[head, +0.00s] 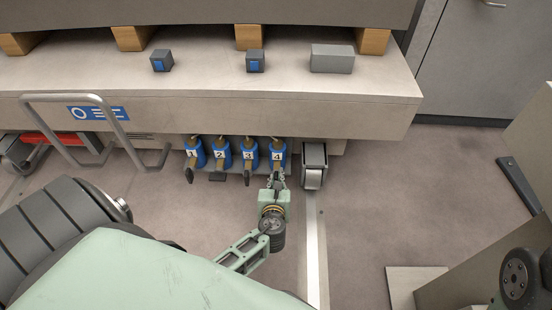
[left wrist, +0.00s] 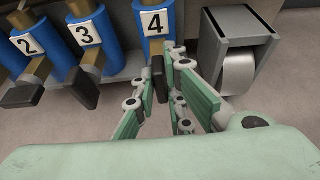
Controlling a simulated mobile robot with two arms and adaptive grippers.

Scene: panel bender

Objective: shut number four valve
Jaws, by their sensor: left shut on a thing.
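The number four valve (head: 278,156) is a blue cylinder with a white label, at the right end of a row under the bench edge. It also shows in the left wrist view (left wrist: 154,43). My left gripper (head: 277,180) is at its front. In the left wrist view its green fingers are shut on the dark handle (left wrist: 160,78) of valve four, which hangs below the label. Valves one (head: 194,153), two (head: 221,154) and three (head: 249,154) stand to the left with dark handles. My right gripper is not in view.
A grey bracket with a roller (head: 313,166) stands close to the right of valve four. A grey tubular rail (head: 88,97) is at the left. The bench (head: 220,109) overhangs the valves.

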